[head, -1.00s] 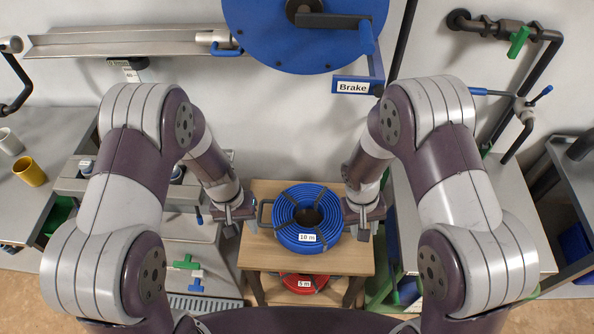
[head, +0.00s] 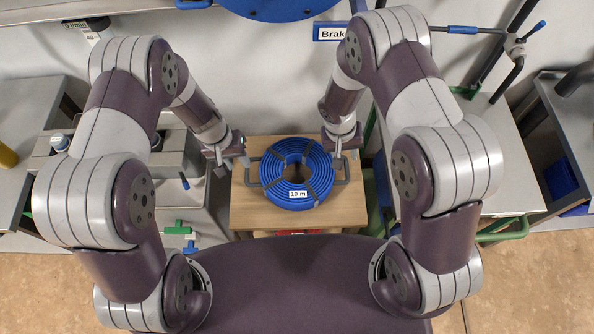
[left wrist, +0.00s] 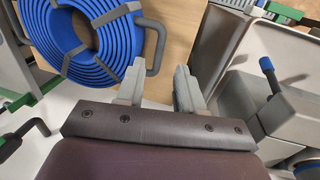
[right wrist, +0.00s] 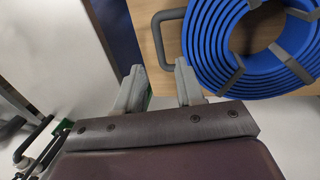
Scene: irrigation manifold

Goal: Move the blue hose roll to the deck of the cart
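The blue hose roll (head: 272,172), labelled 10 m, lies flat on a wooden stand (head: 246,214), with a grey loop handle on each side. My left gripper (head: 237,156) is open and empty, just beyond the left handle; the left wrist view shows that handle (left wrist: 157,50) beside its fingers (left wrist: 160,85). My right gripper (head: 345,143) is open and empty near the right handle (head: 346,172); the right wrist view shows the handle (right wrist: 160,35) ahead of its fingers (right wrist: 160,85). A grey-topped unit with green tube framing (head: 505,234) at the right may be the cart.
A little red shows on a lower level under the stand's front edge (head: 298,232). A grey bench with a green valve (head: 177,228) stands at the left. The blue reel with a Brake sign (head: 330,32) is on the back wall. A dark-framed table (head: 565,125) stands far right.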

